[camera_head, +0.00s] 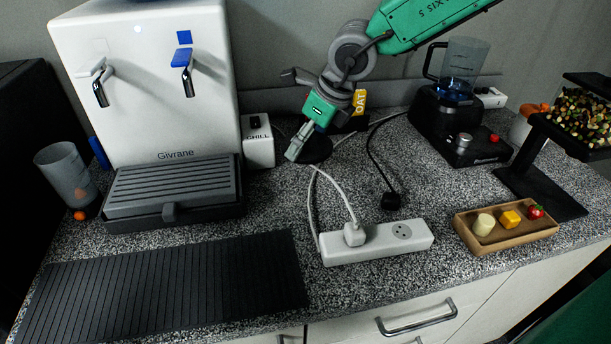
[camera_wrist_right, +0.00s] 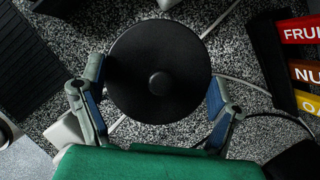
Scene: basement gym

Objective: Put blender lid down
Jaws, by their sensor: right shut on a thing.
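The blender lid (camera_wrist_right: 160,50) is a round black disc with a small knob in its middle. It fills the upper middle of the right wrist view, between the two fingers of my right gripper, which is shut on it. In the head view the lid (camera_head: 318,150) shows behind my right gripper (camera_head: 297,147), low over the counter; I cannot tell whether it touches the counter. The blender (camera_head: 464,133) stands at the back right with its clear jug (camera_head: 465,62) on top, uncovered. My left gripper is not in view.
A power strip (camera_head: 390,240), a black plug (camera_head: 391,201) and cables lie on the counter (camera_head: 275,215). A wooden tray (camera_head: 500,238) sits front right, a ribbed black mat (camera_head: 165,285) front left.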

